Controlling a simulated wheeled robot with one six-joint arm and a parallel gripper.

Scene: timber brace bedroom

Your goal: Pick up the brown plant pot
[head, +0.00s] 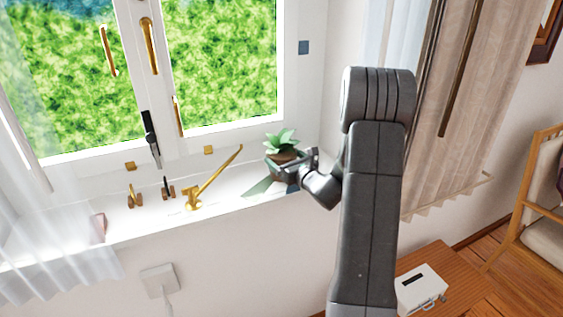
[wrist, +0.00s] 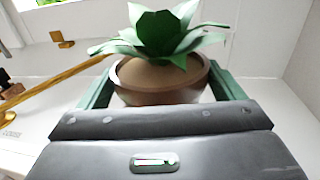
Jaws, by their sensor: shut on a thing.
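The brown plant pot (wrist: 160,80) holds a green succulent (wrist: 160,35) and sits between the two jaws of my gripper (wrist: 163,92) in the wrist view. The jaws are shut on the pot, one on each side. In the head view the plant pot (head: 283,157) is at the right end of the white window sill, with my gripper (head: 292,166) at its right side. The pot is upright. Its base is hidden, so I cannot tell whether it touches the sill.
A gold telescope-like ornament (head: 212,180) stands on the sill (head: 150,215) left of the pot, with small dark and gold objects further left. The window is behind. A brown curtain (head: 455,110) hangs at right. A white box (head: 421,287) sits on a wooden table below.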

